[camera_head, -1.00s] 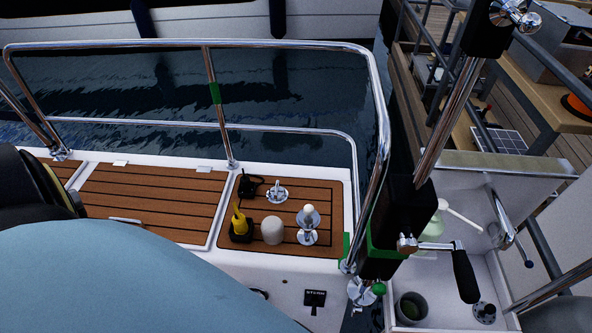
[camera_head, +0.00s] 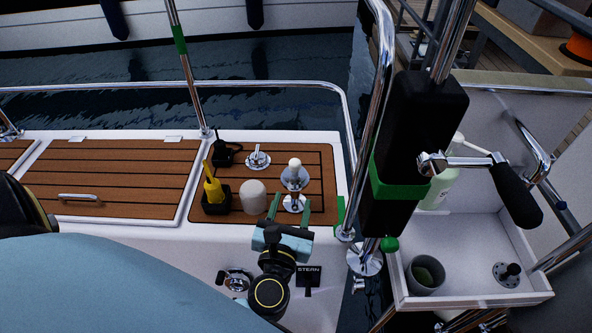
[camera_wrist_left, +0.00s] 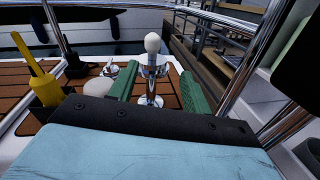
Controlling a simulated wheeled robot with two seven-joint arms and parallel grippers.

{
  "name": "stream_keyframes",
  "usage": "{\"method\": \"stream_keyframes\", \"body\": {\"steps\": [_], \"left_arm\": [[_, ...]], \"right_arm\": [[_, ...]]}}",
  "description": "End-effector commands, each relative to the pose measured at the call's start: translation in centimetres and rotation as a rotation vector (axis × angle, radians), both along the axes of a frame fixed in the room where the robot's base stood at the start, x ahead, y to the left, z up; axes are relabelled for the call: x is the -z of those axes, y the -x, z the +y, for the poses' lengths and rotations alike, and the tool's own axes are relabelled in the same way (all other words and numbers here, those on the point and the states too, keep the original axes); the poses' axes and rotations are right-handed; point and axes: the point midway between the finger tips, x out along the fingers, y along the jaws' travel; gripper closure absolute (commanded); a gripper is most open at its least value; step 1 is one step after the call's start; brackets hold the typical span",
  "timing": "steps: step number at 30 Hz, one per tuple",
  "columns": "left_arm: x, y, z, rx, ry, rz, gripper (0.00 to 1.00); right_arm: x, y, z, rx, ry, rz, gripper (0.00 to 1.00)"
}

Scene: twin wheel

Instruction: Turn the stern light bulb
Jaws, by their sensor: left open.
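The stern light has a white bulb (camera_head: 295,163) on top of a chrome fitting (camera_head: 294,180), standing upright on the teak-planked stern deck. The bulb also shows in the left wrist view (camera_wrist_left: 152,43), ahead and above the line between my fingers. My left gripper (camera_head: 289,207) is open, its two green fingers spread on either side of the light's lower chrome part and pointing toward it. No grip on it shows. The bulb stands beyond the fingers, clear of them. A "STERN" label (camera_head: 308,270) sits on the white face below. My right gripper is not in view.
A rounded beige cap (camera_head: 253,196) and a yellow-handled item in a black holder (camera_head: 214,192) stand left of the light. A chrome cleat-like fitting (camera_head: 257,157) is behind. A chrome rail and a black post (camera_head: 412,150) with a crank rise at right, near a white tray (camera_head: 470,298).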

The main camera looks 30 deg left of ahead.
Motion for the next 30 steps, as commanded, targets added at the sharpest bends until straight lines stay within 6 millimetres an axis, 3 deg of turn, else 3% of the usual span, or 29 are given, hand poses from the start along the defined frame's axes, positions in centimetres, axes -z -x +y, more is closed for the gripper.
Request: {"method": "stream_keyframes", "body": {"steps": [3, 8, 21, 30], "left_arm": [[-0.7, 0.2, 0.7, -0.038, 0.114, -0.056, 0.52], [-1.1, -0.8, 1.4, -0.05, 0.147, -0.073, 0.52], [-1.1, -8.8, 5.0, -0.046, 0.141, -0.072, 0.52], [-1.1, -11.7, 6.3, -0.046, 0.142, -0.07, 0.52]], "right_arm": [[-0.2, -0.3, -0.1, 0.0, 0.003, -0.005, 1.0], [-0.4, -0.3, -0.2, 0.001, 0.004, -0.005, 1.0], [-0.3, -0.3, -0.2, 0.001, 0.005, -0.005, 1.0], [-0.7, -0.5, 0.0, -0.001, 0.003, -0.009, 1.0]]}}
